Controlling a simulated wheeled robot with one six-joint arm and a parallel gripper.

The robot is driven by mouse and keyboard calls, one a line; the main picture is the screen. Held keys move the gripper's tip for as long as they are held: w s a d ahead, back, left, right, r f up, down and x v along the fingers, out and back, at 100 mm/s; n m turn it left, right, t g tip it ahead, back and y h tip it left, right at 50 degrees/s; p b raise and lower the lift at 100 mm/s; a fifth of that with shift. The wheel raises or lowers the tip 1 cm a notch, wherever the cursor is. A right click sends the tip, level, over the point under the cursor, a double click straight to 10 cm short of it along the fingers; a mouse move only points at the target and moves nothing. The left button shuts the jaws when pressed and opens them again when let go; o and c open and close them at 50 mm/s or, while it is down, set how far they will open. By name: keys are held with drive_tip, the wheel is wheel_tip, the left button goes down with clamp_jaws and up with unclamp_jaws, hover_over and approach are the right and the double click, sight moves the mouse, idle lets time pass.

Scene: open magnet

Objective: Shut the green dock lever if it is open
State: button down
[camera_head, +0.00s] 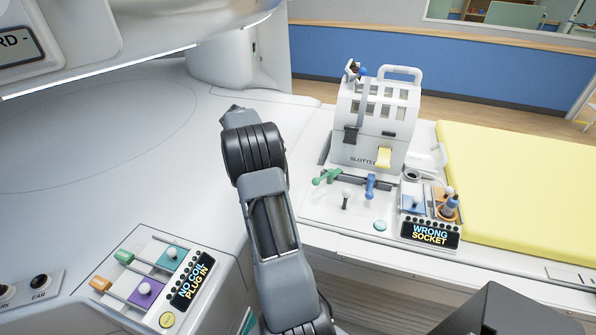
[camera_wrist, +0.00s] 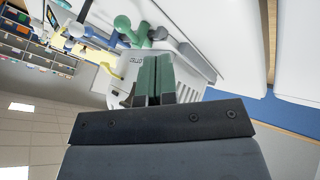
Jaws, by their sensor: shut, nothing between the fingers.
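The green dock lever (camera_head: 327,177) is on the white dock panel, in front of the slotted white box. Its handle lies sideways, at an angle to the blue lever (camera_head: 370,186) beside it. In the head view my arm stands left of the lever, and my fingers cannot be made out there. In the wrist view my gripper (camera_wrist: 156,58) is shut and empty, its two fingers side by side. The green lever (camera_wrist: 126,27) shows just past the fingertips, up and left in that picture. I cannot tell whether they touch.
The slotted white box (camera_head: 376,115) stands behind the levers. A display (camera_head: 430,234) reads "WRONG SOCKET", by blue and orange sockets. A yellow pad (camera_head: 520,190) lies right. At lower left, another display (camera_head: 191,281) reads "NO COIL PLUG IN", by coloured sliders. The white surface left of my arm is clear.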

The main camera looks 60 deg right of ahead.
drive_tip(key=p+x, duration=0.1)
drive_tip(key=x, duration=0.9)
drive_tip(key=shift+d+r+p, duration=0.1)
drive_tip(key=shift+p, duration=0.25)
drive_tip(key=shift+s+r+p, duration=0.25)
drive_tip(key=shift+s+p, duration=0.2)
drive_tip(key=shift+s, duration=1.55)
